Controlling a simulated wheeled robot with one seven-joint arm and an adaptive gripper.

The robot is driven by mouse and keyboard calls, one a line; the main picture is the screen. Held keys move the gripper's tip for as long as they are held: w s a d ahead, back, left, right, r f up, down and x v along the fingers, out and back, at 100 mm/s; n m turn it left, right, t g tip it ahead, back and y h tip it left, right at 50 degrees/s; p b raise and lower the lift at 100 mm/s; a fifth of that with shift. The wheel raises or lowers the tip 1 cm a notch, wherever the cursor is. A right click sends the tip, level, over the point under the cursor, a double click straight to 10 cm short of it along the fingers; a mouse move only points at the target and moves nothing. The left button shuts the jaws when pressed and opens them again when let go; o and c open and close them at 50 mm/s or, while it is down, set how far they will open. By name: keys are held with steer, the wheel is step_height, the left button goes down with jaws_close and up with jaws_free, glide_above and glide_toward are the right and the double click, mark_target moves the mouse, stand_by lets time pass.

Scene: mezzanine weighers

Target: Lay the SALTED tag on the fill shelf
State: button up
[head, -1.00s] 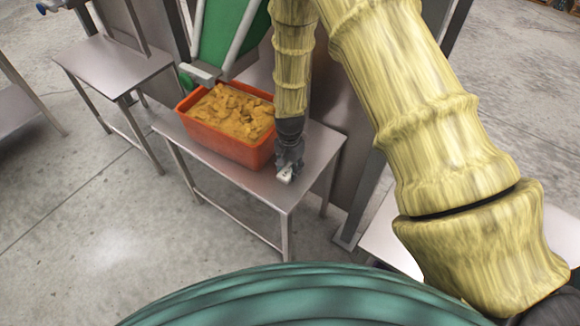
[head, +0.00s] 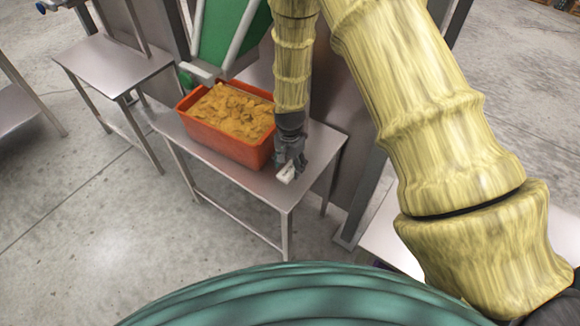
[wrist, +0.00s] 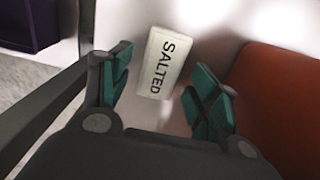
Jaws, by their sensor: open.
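The SALTED tag (wrist: 161,63) is a small white plate with dark lettering. In the wrist view it lies between and just past the two teal fingertips of my gripper (wrist: 156,88), with gaps on both sides. In the head view the tag (head: 286,173) shows just below my gripper (head: 290,160), at the right part of the steel shelf (head: 268,190). My gripper is open and not closed on the tag. The tag appears to lie on the shelf's surface, next to the orange crate.
The orange crate (head: 224,142) with yellow-brown chunks stands left of my gripper on the same shelf, and its orange wall (wrist: 275,100) is close at the right in the wrist view. A green chute (head: 222,35) hangs above the crate. Another steel table (head: 112,66) stands to the left.

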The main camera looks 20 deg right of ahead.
mark_target(290, 169)
step_height(290, 169, up, 11)
steer(key=b, duration=0.1)
steer(key=shift+f, duration=0.15)
stand_by(0.3)
stand_by(0.5)
